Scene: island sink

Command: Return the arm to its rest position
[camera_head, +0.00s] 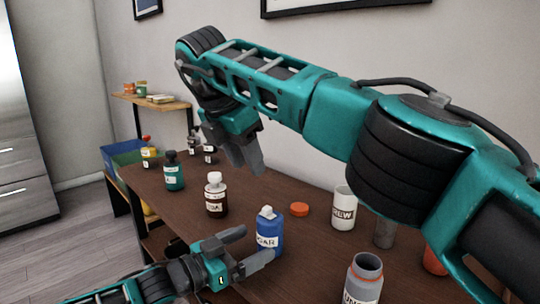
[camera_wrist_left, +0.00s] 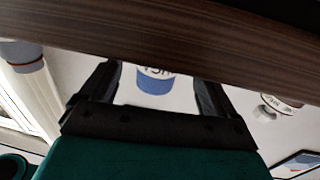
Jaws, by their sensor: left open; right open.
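My right arm, teal and black, reaches across the upper part of the head view from the right. Its gripper (camera_head: 245,160) hangs down over the table's far part, open, with nothing visible in it. My left gripper (camera_head: 256,245) is low at the front, open, its fingers pointing right at a blue bottle (camera_head: 269,232) with a white cap. The bottle stands upright on the table; one finger overlaps its lower part in this view. In the left wrist view, a blue-and-white labelled container (camera_wrist_left: 155,82) shows between the open fingers (camera_wrist_left: 155,92). Contact cannot be told.
The brown table (camera_head: 285,187) also bears a dark brown bottle (camera_head: 216,198), a teal bottle (camera_head: 174,172), an orange lid (camera_head: 299,209), a white jar (camera_head: 344,210) and an open grey jar (camera_head: 363,280). A blue bin (camera_head: 122,156) stands at the far left. Floor (camera_head: 65,235) is clear left.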

